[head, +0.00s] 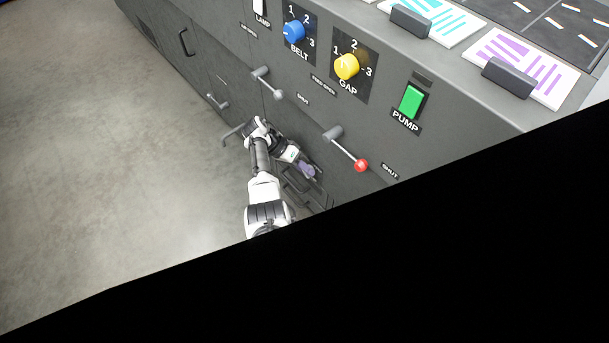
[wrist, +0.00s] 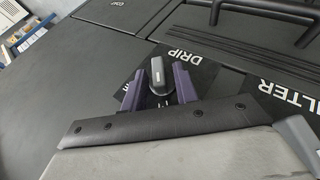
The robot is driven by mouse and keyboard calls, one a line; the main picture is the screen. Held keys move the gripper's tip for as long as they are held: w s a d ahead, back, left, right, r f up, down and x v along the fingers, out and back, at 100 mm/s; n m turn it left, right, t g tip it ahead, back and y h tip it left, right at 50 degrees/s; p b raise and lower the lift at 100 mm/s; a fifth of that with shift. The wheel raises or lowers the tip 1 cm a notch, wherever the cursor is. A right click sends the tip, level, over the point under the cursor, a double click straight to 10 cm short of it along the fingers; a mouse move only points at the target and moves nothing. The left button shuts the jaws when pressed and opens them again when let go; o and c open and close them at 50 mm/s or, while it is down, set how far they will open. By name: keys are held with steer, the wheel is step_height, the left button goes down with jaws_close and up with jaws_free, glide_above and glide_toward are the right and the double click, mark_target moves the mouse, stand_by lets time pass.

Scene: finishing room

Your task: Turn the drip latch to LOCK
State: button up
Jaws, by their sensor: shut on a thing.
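The drip latch (wrist: 156,71) is a small dark grey knob on a black plate marked DRIP, seen in the wrist view. My gripper (wrist: 157,82) has a purple finger on each side of it and is shut on it. The knob points up the picture, in line with the fingers. The LOCK marking cannot be made out; my gripper covers part of the plate. In the head view my gripper (head: 306,170) is low against the machine's front, and the latch is hidden there.
A lever with a red ball (head: 361,165) and a grey lever (head: 266,83) stick out above my arm. Yellow (head: 346,67) and blue (head: 293,31) dials and a green PUMP switch (head: 411,101) sit higher. A black handle (wrist: 228,12) is beyond the latch. The floor at left is clear.

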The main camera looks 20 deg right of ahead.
steer(key=shift+f+g+b, duration=0.1)
steer(key=shift+g+b, duration=0.3)
steer(key=shift+b, duration=0.25)
steer(key=o, duration=0.6)
steer(key=shift+a, duration=0.1)
steer(key=b+v, duration=0.1)
steer(key=v, duration=1.2)
steer(key=shift+w+a, duration=0.2)
steer(key=shift+a, duration=0.2)
